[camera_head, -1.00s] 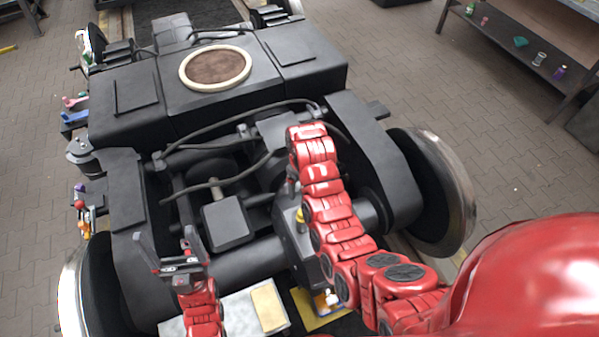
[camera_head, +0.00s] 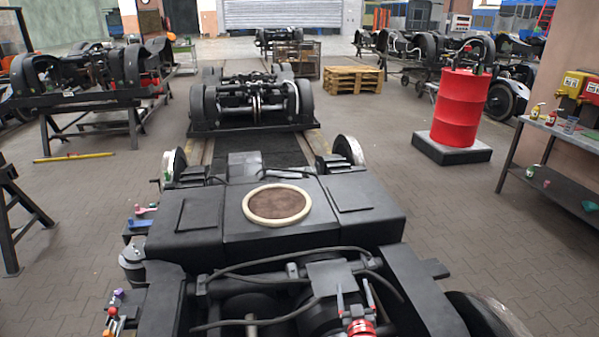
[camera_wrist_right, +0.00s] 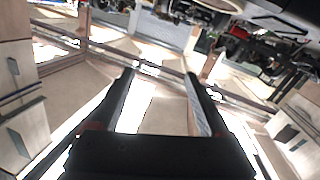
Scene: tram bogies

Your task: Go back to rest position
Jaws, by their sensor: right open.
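My right gripper (camera_head: 355,292) shows at the bottom of the head view, over the near end of the black bogie (camera_head: 190,215). Its two fingers point up and stand apart with nothing between them. In the right wrist view the same gripper (camera_wrist_right: 160,85) is open and empty, with bare space between its fingers. My left gripper is out of view. The bogie carries a round brown disc with a cream rim (camera_head: 276,204) on its top plate.
A red drum (camera_head: 459,108) stands on a dark block at the right, near a workbench (camera_head: 570,190) with bottles. More bogies (camera_head: 250,102) and a wooden pallet (camera_head: 352,79) stand behind. Small tools (camera_head: 140,222) lie at the bogie's left.

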